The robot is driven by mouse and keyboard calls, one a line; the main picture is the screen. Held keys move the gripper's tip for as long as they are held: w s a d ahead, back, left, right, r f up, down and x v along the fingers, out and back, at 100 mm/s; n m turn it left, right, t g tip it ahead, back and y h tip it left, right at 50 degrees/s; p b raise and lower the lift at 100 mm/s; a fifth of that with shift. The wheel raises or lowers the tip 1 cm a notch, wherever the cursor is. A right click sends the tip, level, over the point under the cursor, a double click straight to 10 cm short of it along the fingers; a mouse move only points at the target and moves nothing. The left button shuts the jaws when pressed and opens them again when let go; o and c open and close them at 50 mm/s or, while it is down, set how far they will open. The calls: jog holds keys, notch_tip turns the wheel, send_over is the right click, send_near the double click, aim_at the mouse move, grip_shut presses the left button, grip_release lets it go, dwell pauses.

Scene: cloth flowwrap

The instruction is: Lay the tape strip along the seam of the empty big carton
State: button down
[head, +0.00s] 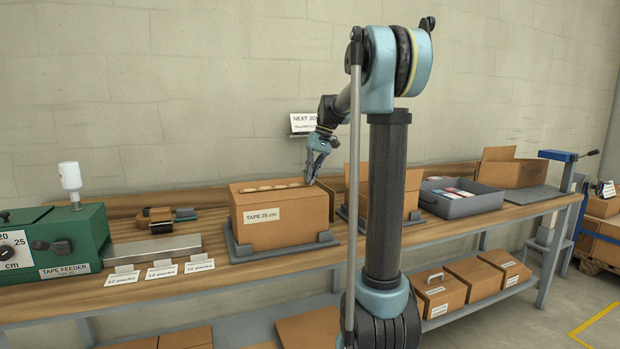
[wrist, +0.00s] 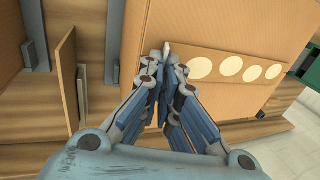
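The big closed carton (head: 285,222), labelled "TAPE 25 cm", sits in a grey holder on the bench; its top face fills the middle of the wrist view (wrist: 210,25). A brown tape strip with several pale round spots (head: 262,188) lies across its top, and also shows in the wrist view (wrist: 243,69). My gripper (head: 309,181) points down at the strip's right end, at the carton's top edge. In the wrist view its fingertips (wrist: 165,58) are close together at that end, with a pale sliver between them. The strip's end is partly hidden by the fingers.
A green tape feeder (head: 70,240) stands at the left, beside a metal plate (head: 152,250) and a tape dispenser (head: 155,218). Right of the carton are another carton (head: 382,190), a grey tray (head: 462,204) and an open carton (head: 512,170). The wall is behind.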

dwell(0.4)
jog(key=c, duration=1.7)
grip_release()
jog(key=o, duration=0.5)
jog(key=shift+c, duration=0.2)
jog(key=shift+r, duration=0.15)
jog(key=shift+r, duration=2.85)
